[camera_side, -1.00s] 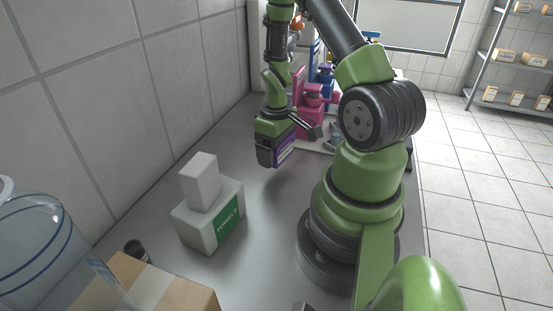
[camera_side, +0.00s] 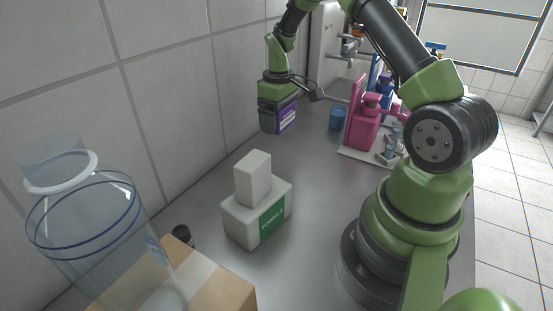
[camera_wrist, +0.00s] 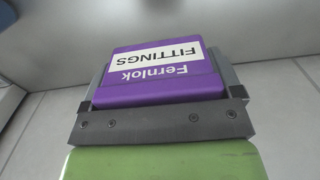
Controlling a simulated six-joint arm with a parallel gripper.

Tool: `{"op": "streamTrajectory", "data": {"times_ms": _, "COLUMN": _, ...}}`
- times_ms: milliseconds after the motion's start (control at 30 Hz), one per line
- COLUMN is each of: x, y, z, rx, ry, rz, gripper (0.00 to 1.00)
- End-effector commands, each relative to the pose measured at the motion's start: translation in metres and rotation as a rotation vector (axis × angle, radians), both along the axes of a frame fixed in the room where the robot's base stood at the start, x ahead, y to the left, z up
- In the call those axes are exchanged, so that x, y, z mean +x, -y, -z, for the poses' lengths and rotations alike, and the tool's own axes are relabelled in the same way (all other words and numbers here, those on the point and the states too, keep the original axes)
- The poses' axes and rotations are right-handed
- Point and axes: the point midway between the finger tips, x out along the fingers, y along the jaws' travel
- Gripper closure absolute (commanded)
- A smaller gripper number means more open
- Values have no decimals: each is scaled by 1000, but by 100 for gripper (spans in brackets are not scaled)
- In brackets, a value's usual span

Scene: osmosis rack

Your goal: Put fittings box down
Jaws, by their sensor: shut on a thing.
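A white towel box (camera_side: 240,222) with a white block (camera_side: 253,178) on top stands nearer the camera. A cardboard box (camera_side: 215,287) and clear vessel (camera_side: 90,235) are front left. A blue cup (camera_side: 337,118) is behind.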

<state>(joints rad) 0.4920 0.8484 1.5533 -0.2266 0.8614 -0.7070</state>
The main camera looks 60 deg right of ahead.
Motion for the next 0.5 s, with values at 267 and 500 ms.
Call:
{"op": "streamTrajectory", "data": {"times_ms": 267, "x": 8, "y": -3, "z": 39, "rx": 2, "ry": -3, "rz": -12, "gripper": 44}}
{"op": "streamTrajectory", "data": {"times_ms": 500, "x": 7, "y": -2, "z": 67, "rx": 2, "ry": -1, "rz": -10, "gripper": 44}}
